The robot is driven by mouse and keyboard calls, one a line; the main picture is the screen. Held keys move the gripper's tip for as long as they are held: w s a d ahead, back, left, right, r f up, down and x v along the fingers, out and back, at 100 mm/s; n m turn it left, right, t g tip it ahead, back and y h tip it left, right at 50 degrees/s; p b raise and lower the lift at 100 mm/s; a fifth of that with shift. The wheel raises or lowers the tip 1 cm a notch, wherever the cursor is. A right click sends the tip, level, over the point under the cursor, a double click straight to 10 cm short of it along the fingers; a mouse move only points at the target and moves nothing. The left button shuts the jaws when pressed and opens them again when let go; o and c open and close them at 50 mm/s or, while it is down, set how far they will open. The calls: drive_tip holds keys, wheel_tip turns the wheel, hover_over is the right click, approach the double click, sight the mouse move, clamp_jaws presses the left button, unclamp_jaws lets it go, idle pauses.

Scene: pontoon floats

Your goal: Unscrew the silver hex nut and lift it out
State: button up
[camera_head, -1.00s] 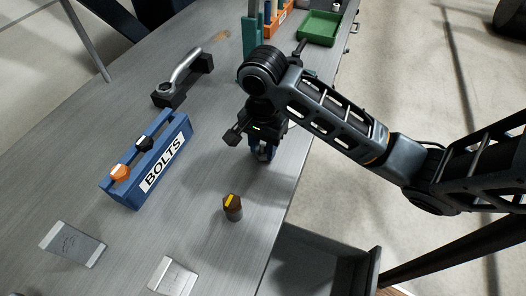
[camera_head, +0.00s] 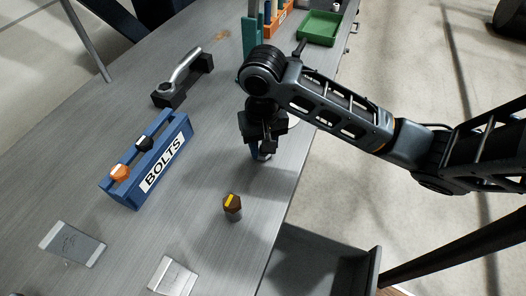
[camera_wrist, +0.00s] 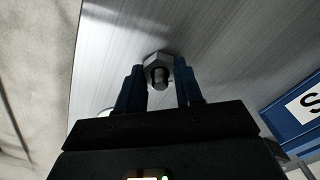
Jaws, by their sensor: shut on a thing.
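The silver hex nut (camera_wrist: 158,60) shows in the wrist view, around a threaded stud (camera_wrist: 158,78) whose end sticks out through it. My gripper (camera_wrist: 159,82) has its two blue fingers on either side of the nut and is shut on it. In the head view my gripper (camera_head: 260,152) points down at the table, and its body and fingers hide the nut there. I cannot tell how far the nut sits along the stud.
A blue BOLTS holder (camera_head: 150,165) with an orange and a black knob stands left. A wrench (camera_head: 183,75) rests on a black stand behind it. A brown-and-yellow capped piece (camera_head: 232,207) stands in front. A green tray (camera_head: 319,27) is at the back. The table's right edge is close.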

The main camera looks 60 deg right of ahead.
drive_tip(key=n, duration=0.6)
drive_tip(key=shift+n, duration=1)
drive_tip(key=n, duration=0.3)
drive_tip(key=shift+n, duration=0.3)
drive_tip(key=o, duration=0.6)
drive_tip(key=shift+n, duration=0.4)
drive_tip(key=shift+c, duration=0.2)
drive_tip(key=o, duration=0.3)
drive_tip(key=shift+r, duration=3.05)
